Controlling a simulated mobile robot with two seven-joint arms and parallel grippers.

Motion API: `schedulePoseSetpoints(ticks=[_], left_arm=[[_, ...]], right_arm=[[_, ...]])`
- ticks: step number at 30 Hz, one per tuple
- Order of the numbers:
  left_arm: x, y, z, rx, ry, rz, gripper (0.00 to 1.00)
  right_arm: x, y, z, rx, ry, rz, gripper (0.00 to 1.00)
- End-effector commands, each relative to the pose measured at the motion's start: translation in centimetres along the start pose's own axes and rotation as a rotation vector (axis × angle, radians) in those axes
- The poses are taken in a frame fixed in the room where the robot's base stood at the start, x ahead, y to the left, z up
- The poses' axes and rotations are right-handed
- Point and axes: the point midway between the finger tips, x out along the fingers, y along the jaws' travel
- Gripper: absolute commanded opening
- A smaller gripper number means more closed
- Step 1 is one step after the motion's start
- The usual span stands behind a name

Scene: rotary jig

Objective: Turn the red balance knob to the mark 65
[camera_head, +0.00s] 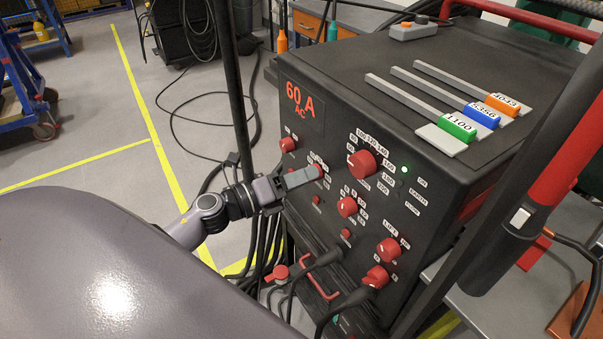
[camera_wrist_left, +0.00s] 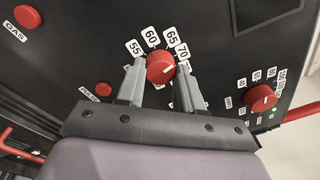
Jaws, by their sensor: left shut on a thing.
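The red balance knob (camera_wrist_left: 160,67) sits on the black front panel, with labels 55, 60, 65 and 70 arched above it in the left wrist view. My left gripper (camera_wrist_left: 161,82) has one grey finger on each side of the knob and is shut on it. A short white line shows on the right part of the knob face, towards the 70 side; its exact reading is hard to tell. In the head view the left gripper (camera_head: 312,174) reaches the panel from the left and hides most of the knob (camera_head: 321,170) and its scale. My right gripper is not in view.
Other red knobs surround it: the gas knob (camera_wrist_left: 27,16), the pulse knob (camera_wrist_left: 104,89) and a large upper knob (camera_head: 361,163). Cables (camera_head: 268,245) hang below my left arm. Tagged grey bars (camera_head: 420,98) lie on the machine's top.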

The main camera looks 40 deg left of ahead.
Motion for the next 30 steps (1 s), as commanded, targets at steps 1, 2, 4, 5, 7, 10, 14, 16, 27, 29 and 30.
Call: schedulePoseSetpoints(ticks=[1, 2, 4, 5, 7, 10, 14, 16, 27, 29, 30], left_arm=[[0.0, -0.1, 0.1, -0.041, -0.002, -0.001, 0.06], [0.0, -0.2, 0.1, -0.065, -0.003, -0.002, 0.06], [0.0, -0.2, 0.1, -0.123, -0.006, -0.004, 0.06], [0.0, -0.1, 0.1, -0.146, -0.008, -0.005, 0.06], [0.0, -0.1, 0.1, -0.199, -0.011, -0.008, 0.06], [0.0, -0.1, 0.1, -0.266, -0.015, -0.011, 0.06], [0.0, -0.1, 0.0, -0.34, -0.019, -0.014, 0.06], [0.0, -0.1, 0.0, -0.371, -0.02, -0.016, 0.06], [0.0, 0.0, -0.1, -0.444, -0.024, -0.019, 0.06], [0.0, 0.0, -0.1, -0.446, -0.024, -0.019, 0.06], [0.0, 0.0, -0.1, -0.446, -0.024, -0.019, 0.06]], right_arm=[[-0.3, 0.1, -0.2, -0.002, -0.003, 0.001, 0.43], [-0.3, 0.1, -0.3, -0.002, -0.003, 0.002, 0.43], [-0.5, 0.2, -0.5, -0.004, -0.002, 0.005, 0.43], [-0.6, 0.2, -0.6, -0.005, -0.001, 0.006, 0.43], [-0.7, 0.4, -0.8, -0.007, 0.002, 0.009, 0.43], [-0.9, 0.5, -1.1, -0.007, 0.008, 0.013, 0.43], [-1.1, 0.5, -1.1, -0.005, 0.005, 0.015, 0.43], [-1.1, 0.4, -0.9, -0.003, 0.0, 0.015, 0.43], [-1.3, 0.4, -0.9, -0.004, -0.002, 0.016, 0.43], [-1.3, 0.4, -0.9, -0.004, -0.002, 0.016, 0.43], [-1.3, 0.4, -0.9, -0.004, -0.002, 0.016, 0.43]])
